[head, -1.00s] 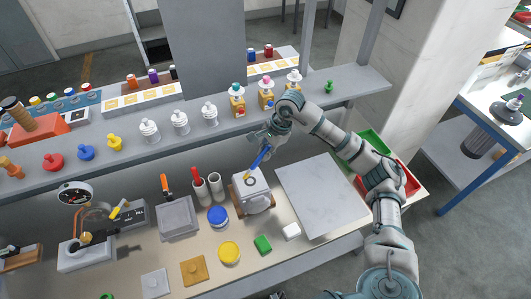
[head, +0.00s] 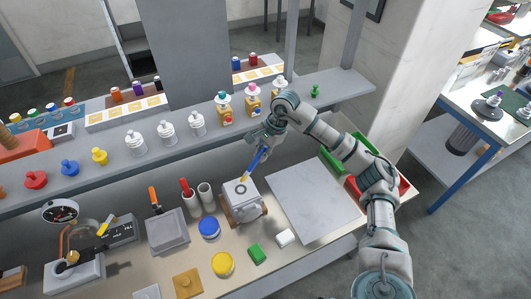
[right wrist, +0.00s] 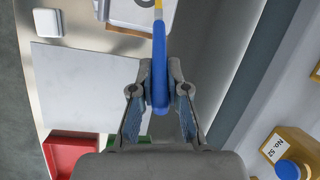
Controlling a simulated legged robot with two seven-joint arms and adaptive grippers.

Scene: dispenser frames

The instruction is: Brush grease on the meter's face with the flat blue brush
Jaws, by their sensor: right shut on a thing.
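My right gripper (head: 266,138) is shut on the blue handle of the brush (head: 258,158). The brush slants down to the left, and its yellowish tip is at the back part of the top of a white box-shaped body with a dark ring (head: 241,189), which appears to be the meter. I cannot tell whether the tip touches it. The meter sits in a brown cradle (head: 248,213). In the right wrist view the blue handle (right wrist: 159,60) runs up from between the fingers (right wrist: 160,98); the brush tip is out of frame. My left gripper is not in view.
Grey cups (head: 206,196) stand behind left. A pale slab (head: 315,200) lies right. A shelf (head: 335,88) with bottles overhangs behind.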

